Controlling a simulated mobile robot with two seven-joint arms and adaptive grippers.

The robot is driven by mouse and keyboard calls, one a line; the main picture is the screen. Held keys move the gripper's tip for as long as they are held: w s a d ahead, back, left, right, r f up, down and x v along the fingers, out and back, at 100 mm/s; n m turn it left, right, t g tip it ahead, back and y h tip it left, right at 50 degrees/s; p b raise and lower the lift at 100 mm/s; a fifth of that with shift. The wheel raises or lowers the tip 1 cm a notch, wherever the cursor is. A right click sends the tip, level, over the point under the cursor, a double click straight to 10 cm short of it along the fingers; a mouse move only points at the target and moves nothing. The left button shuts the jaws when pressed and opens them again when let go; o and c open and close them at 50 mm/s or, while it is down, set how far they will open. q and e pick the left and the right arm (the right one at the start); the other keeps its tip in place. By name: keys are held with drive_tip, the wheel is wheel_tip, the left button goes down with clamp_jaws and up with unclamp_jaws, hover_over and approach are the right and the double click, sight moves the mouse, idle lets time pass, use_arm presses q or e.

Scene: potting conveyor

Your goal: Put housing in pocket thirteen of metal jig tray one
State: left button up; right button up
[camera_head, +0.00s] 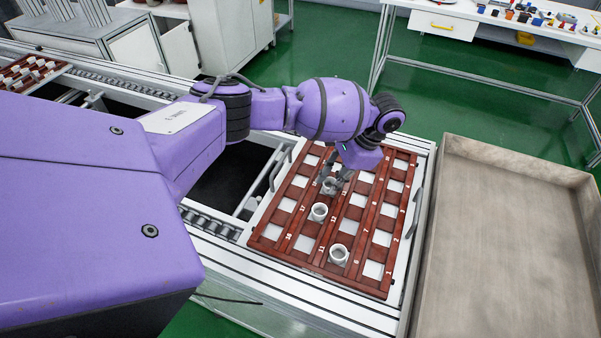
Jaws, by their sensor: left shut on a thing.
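My left gripper (334,180) reaches down over the red-brown jig tray (258,243) and is shut on a small light-grey ring-shaped housing (329,187). The housing is upright, at or just above a pocket near the tray's middle; I cannot tell whether it touches the pocket floor. Two like housings stand in the tray, one (319,213) just nearer to me and one (339,255) near the front edge. Other visible pockets show white and empty, with small white numbers beside them. My arm hides part of the tray's far side. My right gripper is not in view.
The tray lies on a conveyor with metal rails (215,222). A large empty grey bin (505,240) stands to the right. Another red-brown tray (30,72) is at the far left. A white bench (440,23) with small parts stands behind.

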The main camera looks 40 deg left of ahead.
use_arm(q)
drive_tip(key=shift+s+d+f, duration=0.1)
drive_tip(key=shift+s+f, duration=0.2)
drive_tip(key=shift+f, duration=0.25)
drive_tip(key=shift+s+d+f, duration=0.1)
drive_tip(key=shift+s+f, duration=0.2)
drive_tip(key=shift+f, duration=0.2)
drive_tip(key=o, duration=0.8)
drive_tip(key=shift+w+a+f, duration=0.1)
drive_tip(key=shift+w+f, duration=0.05)
drive_tip(key=shift+f, duration=0.05)
drive_tip(key=shift+r, duration=0.2)
drive_tip(key=shift+w+r, duration=0.15)
drive_tip(key=shift+r, duration=0.2)
drive_tip(key=v, duration=1.3)
drive_tip(key=shift+w+a+r, duration=0.1)
drive_tip(key=shift+w+a, duration=0.05)
drive_tip(key=shift+w, duration=0.05)
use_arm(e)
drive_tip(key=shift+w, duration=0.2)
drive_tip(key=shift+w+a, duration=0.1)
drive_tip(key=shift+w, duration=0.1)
